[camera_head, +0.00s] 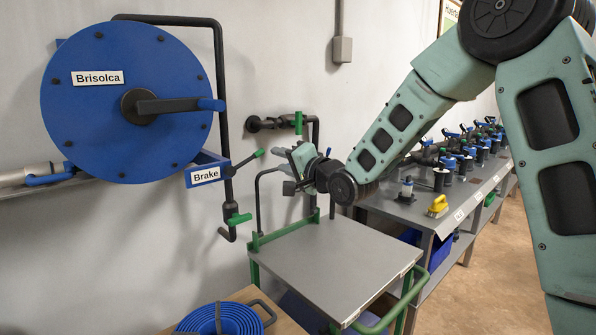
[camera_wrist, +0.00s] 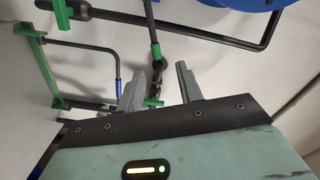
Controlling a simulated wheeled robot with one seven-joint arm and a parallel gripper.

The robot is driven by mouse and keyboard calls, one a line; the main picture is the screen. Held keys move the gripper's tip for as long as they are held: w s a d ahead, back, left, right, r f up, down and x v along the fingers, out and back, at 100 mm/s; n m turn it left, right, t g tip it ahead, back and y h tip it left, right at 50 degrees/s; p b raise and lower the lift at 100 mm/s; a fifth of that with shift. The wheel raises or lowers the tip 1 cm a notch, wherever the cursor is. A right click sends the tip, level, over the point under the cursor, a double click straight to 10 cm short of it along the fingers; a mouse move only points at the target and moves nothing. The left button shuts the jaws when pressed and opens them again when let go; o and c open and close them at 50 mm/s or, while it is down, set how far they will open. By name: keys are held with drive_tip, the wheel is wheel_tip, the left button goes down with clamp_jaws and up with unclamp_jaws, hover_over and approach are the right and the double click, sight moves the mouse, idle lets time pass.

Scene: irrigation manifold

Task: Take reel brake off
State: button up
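The blue reel (camera_head: 130,100) is mounted on the wall at left, marked "Brisolca". Below its right edge is a blue bracket (camera_head: 207,160) with a "Brake" label (camera_head: 205,175).
A dark pipe runs beside the reel to a green-handled valve (camera_head: 238,218). Another green-handled wall valve (camera_head: 298,122) is behind my gripper. A grey-topped cart (camera_head: 335,262) stands below. A coiled blue hose (camera_head: 220,321) lies at the front. A bench (camera_head: 425,215) with fittings is at right.

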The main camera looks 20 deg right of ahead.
drive_tip(key=v, duration=0.5)
drive_tip(key=shift+s, duration=0.15)
drive_tip(key=s+a+f+n+g+h+p, duration=0.1)
drive_tip(key=s+a+f+n+g, duration=0.35)
drive_tip(key=s+a, duration=0.2)
drive_tip(key=s+a+f+n+g+h, duration=0.1)
drive_tip(key=s+a+f+n+g, duration=0.35)
drive_tip(key=s+a, duration=0.2)
drive_tip(key=s+f+n+g+h, duration=0.1)
drive_tip(key=s+n+g, duration=0.3)
drive_tip(key=s, duration=0.8)
drive_tip(key=s+f+n+g+h+p, duration=0.1)
drive_tip(key=s+n+g, duration=0.3)
drive_tip(key=s, duration=0.8)
drive_tip(key=shift+s+a+f+h, duration=0.35)
drive_tip(key=shift+f+h, duration=0.15)
drive_tip(key=shift+f, duration=0.35)
